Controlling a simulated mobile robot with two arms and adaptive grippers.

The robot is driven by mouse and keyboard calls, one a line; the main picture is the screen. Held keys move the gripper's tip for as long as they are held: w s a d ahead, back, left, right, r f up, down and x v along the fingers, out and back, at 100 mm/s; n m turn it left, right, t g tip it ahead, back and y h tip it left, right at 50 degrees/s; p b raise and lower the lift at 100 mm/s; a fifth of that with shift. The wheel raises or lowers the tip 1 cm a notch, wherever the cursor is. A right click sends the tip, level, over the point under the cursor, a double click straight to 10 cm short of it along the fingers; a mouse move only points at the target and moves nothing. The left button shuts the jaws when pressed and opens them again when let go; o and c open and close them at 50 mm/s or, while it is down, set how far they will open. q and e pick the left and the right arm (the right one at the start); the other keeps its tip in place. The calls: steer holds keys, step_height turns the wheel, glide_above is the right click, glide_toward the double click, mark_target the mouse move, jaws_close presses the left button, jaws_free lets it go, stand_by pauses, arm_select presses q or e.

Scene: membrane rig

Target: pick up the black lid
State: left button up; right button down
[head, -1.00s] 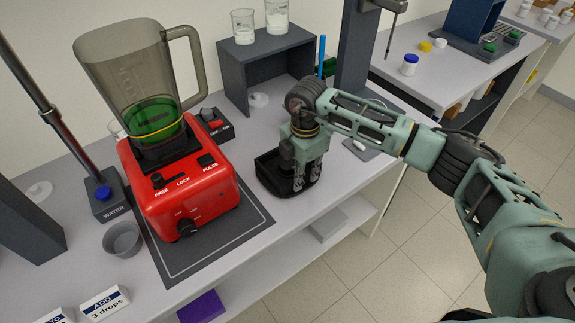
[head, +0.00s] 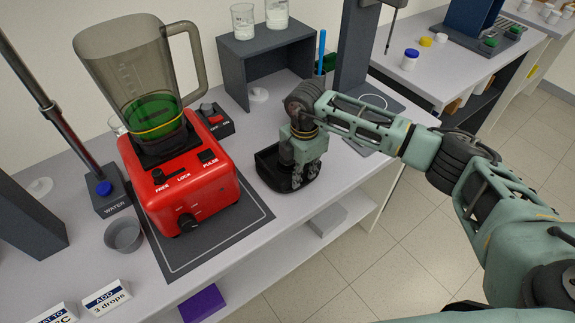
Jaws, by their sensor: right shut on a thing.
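The black lid (head: 268,172) is a dark, shallow, rounded piece on the bench, right of the red blender (head: 186,182). My right gripper (head: 299,178) points down over the lid's right part and is shut on it; the fingers hide where they grip. I cannot tell whether the lid is clear of the bench. The blender's grey see-through jug (head: 130,75) stands open on its base with green liquid inside. My left gripper is not in view.
A dark grey shelf (head: 236,76) with two glass beakers stands behind the lid. A grey cup (head: 123,236), a water station (head: 106,192) and label cards (head: 107,297) are at left. A dark column stands behind my right arm. The bench's front edge is close to the lid.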

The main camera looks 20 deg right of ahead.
steer(key=shift+r, duration=0.15)
steer(key=shift+w+r+b, duration=0.1)
steer(key=shift+r+b, duration=0.45)
steer(key=shift+r, duration=0.3)
step_height(320, 180, up, 2)
steer(key=shift+b, duration=0.45)
steer(key=s+d+r+b, duration=0.4)
steer(key=s+d+r, duration=0.3)
steer(key=d, duration=0.2)
steer(key=shift+s, duration=0.2)
steer(key=shift+r, duration=0.1)
stand_by(0.4)
